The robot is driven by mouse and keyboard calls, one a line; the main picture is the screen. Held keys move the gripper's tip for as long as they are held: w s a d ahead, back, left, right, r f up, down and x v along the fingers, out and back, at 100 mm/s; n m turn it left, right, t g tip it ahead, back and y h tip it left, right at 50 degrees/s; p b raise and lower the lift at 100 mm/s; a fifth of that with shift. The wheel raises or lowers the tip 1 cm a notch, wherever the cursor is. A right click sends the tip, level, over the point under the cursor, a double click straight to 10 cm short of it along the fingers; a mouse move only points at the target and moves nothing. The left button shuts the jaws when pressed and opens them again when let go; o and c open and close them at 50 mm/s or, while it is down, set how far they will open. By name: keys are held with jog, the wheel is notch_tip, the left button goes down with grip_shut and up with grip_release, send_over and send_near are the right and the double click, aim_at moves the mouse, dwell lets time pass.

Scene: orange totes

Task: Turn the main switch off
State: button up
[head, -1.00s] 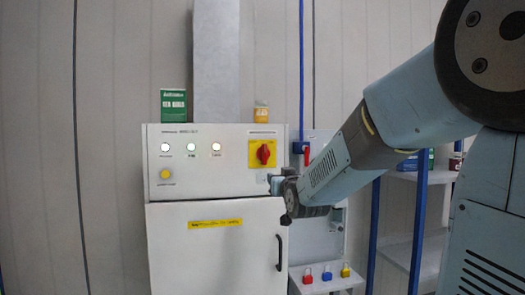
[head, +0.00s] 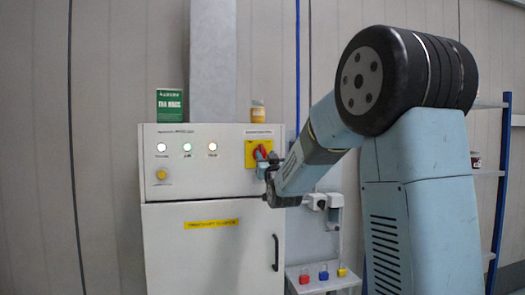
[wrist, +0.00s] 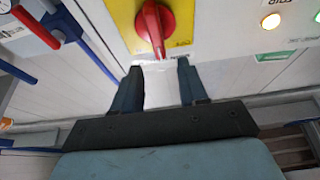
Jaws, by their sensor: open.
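The main switch is a red rotary knob (head: 261,152) on a yellow plate (head: 249,160) at the upper right of the white cabinet. In the wrist view the red knob (wrist: 153,25) is at the top centre, its handle roughly along the picture's vertical with a slight tilt. My gripper (wrist: 158,67) is open and empty there, its two fingers pointing at the knob, one on each side of its line. The knob's end sits just beyond the fingertips; I see no contact. In the head view my gripper (head: 262,166) covers the plate's lower right part.
Lit lamps (head: 187,147) and a yellow button (head: 162,174) are on the cabinet front. A green box (head: 172,105) and a yellow-labelled jar (head: 257,111) stand on top. Red, blue and yellow padlocks (head: 323,274) are at a low shelf. A red lever (wrist: 38,27) is close left in the wrist view.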

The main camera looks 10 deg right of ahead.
aim_at(262, 149)
jog(key=x, duration=0.6)
jog(key=shift+w+r, duration=0.1)
jog(key=shift+w, duration=0.1)
jog(key=shift+s, duration=0.1)
grip_shut()
jog(key=shift+d, duration=0.15)
